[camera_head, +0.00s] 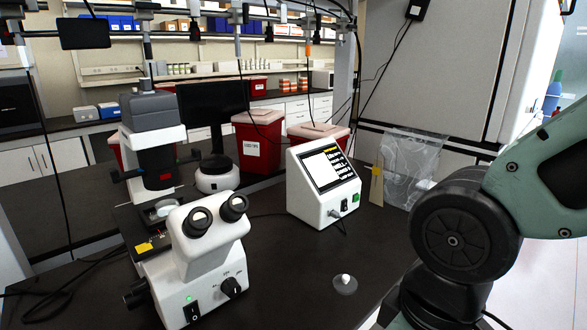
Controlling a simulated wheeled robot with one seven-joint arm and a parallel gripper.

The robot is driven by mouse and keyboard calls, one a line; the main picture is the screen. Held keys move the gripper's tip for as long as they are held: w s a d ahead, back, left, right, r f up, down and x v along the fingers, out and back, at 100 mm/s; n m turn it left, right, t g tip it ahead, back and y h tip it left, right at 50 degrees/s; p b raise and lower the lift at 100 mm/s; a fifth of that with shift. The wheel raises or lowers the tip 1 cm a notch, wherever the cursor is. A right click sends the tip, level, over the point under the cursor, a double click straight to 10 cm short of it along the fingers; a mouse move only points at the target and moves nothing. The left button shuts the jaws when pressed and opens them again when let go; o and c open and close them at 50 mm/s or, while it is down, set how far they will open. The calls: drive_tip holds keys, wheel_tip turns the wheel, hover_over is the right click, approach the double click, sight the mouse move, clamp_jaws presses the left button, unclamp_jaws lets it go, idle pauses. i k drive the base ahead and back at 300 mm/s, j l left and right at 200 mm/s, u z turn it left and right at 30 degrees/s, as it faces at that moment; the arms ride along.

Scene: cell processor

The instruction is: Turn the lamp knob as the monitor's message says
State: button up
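The white microscope (205,245) with two black eyepieces stands at the front left of the dark bench. A black lamp knob (232,288) sits on the front of its base, with small marks around it and a pointer I cannot read clearly. A green-lit switch (191,312) is to the knob's left. The white monitor box (318,190) stands right of the microscope. Its tilted screen (328,168) shows a white area and a dark list with a yellow line; the message is too small to read. My arm is at the right; my gripper is out of view.
A small clear disc with a white top (345,284) lies on the bench right of the knob. A clear plastic bag (410,165) is behind my arm. Red bins (258,138) stand behind. Cables cross the bench at the left. Bench between microscope and disc is clear.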

sight(141, 286)
drive_tip(key=j+u, duration=0.1)
drive_tip(key=u, duration=0.35)
drive_tip(key=i+u, duration=0.15)
drive_tip(key=u, duration=0.7)
drive_tip(key=i, duration=0.05)
